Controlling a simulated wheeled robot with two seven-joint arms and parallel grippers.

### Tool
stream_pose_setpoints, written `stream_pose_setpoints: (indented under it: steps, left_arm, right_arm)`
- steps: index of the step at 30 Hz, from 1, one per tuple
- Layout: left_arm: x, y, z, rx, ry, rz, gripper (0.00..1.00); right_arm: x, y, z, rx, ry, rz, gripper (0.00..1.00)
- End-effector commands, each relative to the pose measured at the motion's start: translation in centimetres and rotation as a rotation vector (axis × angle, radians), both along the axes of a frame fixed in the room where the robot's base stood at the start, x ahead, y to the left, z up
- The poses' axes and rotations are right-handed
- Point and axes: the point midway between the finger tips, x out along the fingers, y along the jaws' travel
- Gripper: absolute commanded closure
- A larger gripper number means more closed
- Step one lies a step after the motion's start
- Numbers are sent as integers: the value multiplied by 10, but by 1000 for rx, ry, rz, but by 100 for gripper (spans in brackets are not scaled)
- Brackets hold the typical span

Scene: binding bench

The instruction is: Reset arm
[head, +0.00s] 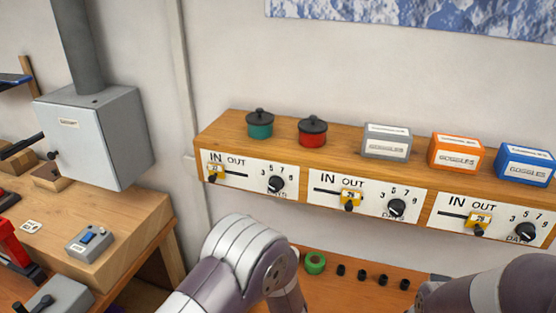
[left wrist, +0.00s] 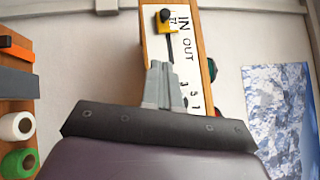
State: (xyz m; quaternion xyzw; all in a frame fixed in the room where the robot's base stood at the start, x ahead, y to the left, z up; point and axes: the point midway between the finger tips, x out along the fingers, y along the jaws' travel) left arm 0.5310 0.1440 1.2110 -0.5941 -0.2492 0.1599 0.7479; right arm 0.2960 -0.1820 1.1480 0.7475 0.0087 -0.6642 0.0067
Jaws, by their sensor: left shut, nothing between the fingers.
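My left gripper (left wrist: 165,72) shows in the left wrist view, shut and empty. Its tips are in front of the leftmost white IN/OUT panel (left wrist: 184,45), below the yellow slider tag (left wrist: 166,22) in that picture; I cannot tell whether they touch the panel. In the head view my left arm rises at bottom centre and its gripper is hidden. That leftmost panel (head: 243,185) has its yellow tag (head: 215,171) at the IN end. The middle tag (head: 351,198) and right tag (head: 480,221) sit toward OUT. My right arm shows at bottom right, its gripper out of frame.
Teal (head: 260,130) and red (head: 312,137) lidded pots and grey (head: 387,144), orange (head: 455,152) and blue (head: 526,166) goggles boxes stand on the wooden shelf (head: 223,125). A green roll (head: 315,263) lies below. A grey cabinet (head: 115,135) is at left.

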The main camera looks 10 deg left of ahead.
Motion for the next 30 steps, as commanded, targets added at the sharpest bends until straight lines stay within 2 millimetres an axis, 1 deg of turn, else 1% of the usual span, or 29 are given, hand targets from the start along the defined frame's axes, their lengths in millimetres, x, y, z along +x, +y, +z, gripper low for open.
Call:
stream_pose_setpoints:
  steps: [2, 3, 5, 6, 7, 8, 9, 11, 12, 13, 14, 15, 18, 19, 20, 21, 22, 24, 30]
  left_arm:
    - [2, -1, -8, -98, -18, -26, 100]
    - [7, -7, -23, -220, -7, -72, 100]
    - [9, -23, -65, -483, 84, -167, 100]
    - [5, -41, -92, -702, 174, -217, 100]
    - [-3, -54, -110, -872, 251, -229, 100]
    - [-15, -63, -126, -1038, 334, -212, 100]
    - [-37, -71, -143, -1238, 446, -148, 100]
    - [-80, -73, -155, -1475, 601, 25, 100]
    - [-114, -66, -157, -1581, 688, 176, 100]
    - [-139, -57, -155, -1633, 736, 295, 100]
    - [-163, -46, -152, -1665, 770, 413, 100]
    - [-191, -31, -145, -1679, 797, 544, 100]
    - [-237, 6, -127, -1658, 805, 735, 100]
    - [-244, 16, -122, -1649, 796, 746, 100]
    - [-245, 25, -116, -1657, 764, 734, 100]
    - [-241, 33, -109, -1684, 711, 719, 100]
    - [-237, 36, -105, -1698, 687, 713, 100]
    - [-235, 40, -104, -1709, 666, 719, 100]
    - [-235, 40, -103, -1708, 669, 720, 100]
  right_arm:
    - [0, 0, 0, 0, 0, 0, 57]
    - [0, 0, 0, 0, 0, 0, 57]
    - [0, 0, 0, 0, 0, 0, 57]
    - [0, 0, 0, 0, 0, 0, 57]
    - [0, 0, -1, 0, 0, 0, 57]
    - [0, 0, -4, 0, 0, 0, 57]
    - [0, 0, -7, 0, 0, 0, 57]
    - [0, 0, -12, 0, 0, 0, 57]
    - [0, 0, -16, 0, 0, 0, 57]
    - [0, 0, -19, 0, 0, 0, 57]
    - [0, 0, -22, 0, 0, 0, 57]
    - [0, 0, -25, 0, 0, 0, 57]
    - [0, 0, -33, 0, 0, 0, 57]
    - [0, 0, -36, 0, 0, 0, 57]
    - [0, 0, -39, 0, 0, 0, 57]
    - [0, 0, -42, 0, 0, 0, 57]
    - [0, 0, -42, 0, 0, 0, 57]
    - [0, 0, -41, 0, 0, 0, 57]
    - [0, 0, -40, 0, 0, 0, 57]
